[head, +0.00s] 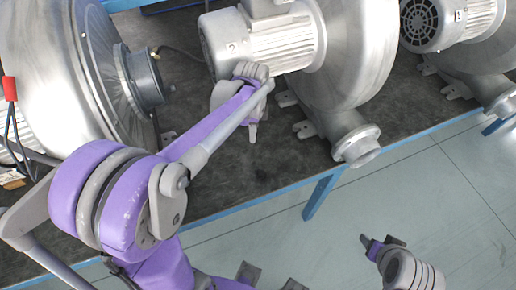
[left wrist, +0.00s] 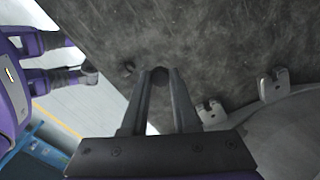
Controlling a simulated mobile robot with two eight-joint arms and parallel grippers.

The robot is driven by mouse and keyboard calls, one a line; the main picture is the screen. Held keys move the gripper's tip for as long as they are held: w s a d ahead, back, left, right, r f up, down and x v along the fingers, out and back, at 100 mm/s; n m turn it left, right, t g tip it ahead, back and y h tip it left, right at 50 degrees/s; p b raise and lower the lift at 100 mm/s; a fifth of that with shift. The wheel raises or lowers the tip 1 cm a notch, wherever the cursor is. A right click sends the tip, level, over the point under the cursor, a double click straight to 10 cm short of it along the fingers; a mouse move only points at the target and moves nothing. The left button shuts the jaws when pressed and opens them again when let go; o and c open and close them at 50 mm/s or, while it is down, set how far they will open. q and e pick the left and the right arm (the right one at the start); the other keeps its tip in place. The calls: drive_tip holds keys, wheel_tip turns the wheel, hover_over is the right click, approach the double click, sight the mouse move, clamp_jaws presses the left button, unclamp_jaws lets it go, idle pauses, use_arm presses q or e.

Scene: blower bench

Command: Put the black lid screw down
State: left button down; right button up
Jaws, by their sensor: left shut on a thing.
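My left gripper (head: 253,130) points down over the dark bench top, in front of the middle blower's motor. In the left wrist view my left gripper (left wrist: 158,78) is shut on a small dark round thing, the black lid screw (left wrist: 159,77), held between the fingertips. The fingers hide part of the screw, and in the head view it is too small or hidden to make out. I cannot tell whether it touches the bench. My right gripper (head: 382,243) is over the floor, away from the bench; its jaws are too unclear to judge.
A small dark thing (left wrist: 129,67) lies on the bench top (left wrist: 210,35) left of my fingertips. The middle blower (head: 350,60) stands close by, with its feet (head: 305,129) and outlet (head: 357,146). Another blower (head: 55,70) stands left. The blue bench edge (head: 420,137) runs along the front.

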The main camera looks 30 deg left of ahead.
use_arm(q)
wheel_tip(320, 180, down, 5)
drive_tip(key=shift+s+f, duration=0.1)
drive_tip(key=shift+f+b, duration=0.3)
drive_tip(key=shift+f, duration=1.5)
drive_tip(key=shift+f, duration=0.35)
drive_tip(key=c, duration=1.1)
unclamp_jaws()
drive_tip(key=shift+b, duration=0.35)
drive_tip(key=shift+c, duration=0.2)
drive_tip(key=o, duration=0.5)
drive_tip(key=shift+c, duration=0.2)
